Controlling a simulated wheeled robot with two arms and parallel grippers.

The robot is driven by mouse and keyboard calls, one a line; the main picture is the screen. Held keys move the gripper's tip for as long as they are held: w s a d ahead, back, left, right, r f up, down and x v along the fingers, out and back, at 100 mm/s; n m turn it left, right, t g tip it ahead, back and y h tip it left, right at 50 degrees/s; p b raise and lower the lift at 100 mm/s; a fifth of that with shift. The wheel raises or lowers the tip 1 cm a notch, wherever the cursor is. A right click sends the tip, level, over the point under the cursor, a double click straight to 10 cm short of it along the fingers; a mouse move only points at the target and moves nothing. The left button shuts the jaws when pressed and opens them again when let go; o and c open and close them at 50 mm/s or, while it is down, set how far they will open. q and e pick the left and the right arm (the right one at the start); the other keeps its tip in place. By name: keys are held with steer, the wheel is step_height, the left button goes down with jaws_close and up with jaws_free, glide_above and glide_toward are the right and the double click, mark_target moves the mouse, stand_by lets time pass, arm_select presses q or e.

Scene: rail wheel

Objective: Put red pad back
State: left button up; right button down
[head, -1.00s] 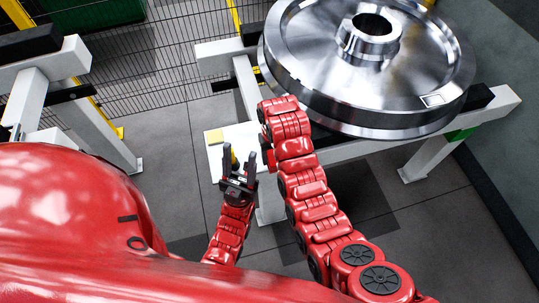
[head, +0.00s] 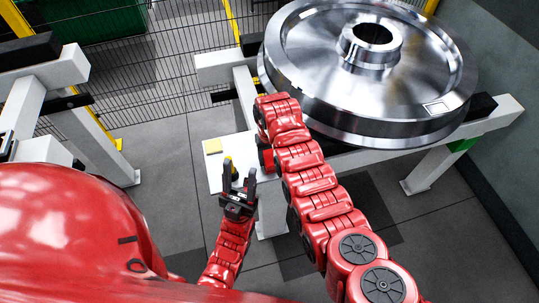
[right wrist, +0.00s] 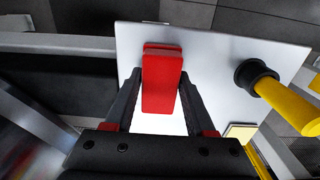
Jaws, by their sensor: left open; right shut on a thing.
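The red pad (right wrist: 162,82) is between the fingers of my right gripper (right wrist: 160,100) in the right wrist view. The gripper is shut on it. The pad is over the white plate (right wrist: 207,52); I cannot tell whether it touches it. In the head view the white plate (head: 213,177) lies beside the wheel stand, and my right arm mostly hides my right gripper. My left gripper (head: 238,178) is open and empty at the plate's near edge, fingers pointing up the picture.
A yellow handle with a black end (right wrist: 290,108) stands at the plate's right in the right wrist view. A yellow pad (right wrist: 240,132) lies near it. The big steel wheel (head: 320,100) rests on a white stand (head: 360,160), close to my right arm. Another white stand (head: 95,130) is at left.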

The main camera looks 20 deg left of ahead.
mark_target(269, 156)
steer(key=shift+f, duration=0.1)
steer(key=shift+f, duration=0.15)
steer(key=shift+c, duration=1.2)
jaws_free()
steer(key=shift+r, duration=0.25)
step_height(269, 156, up, 5)
steer(key=b, duration=0.2)
steer(key=shift+w+a+b, duration=0.1)
steer(key=shift+w+b, duration=0.05)
steer(key=shift+b, duration=0.15)
step_height(269, 156, up, 7)
steer(key=p, duration=0.4)
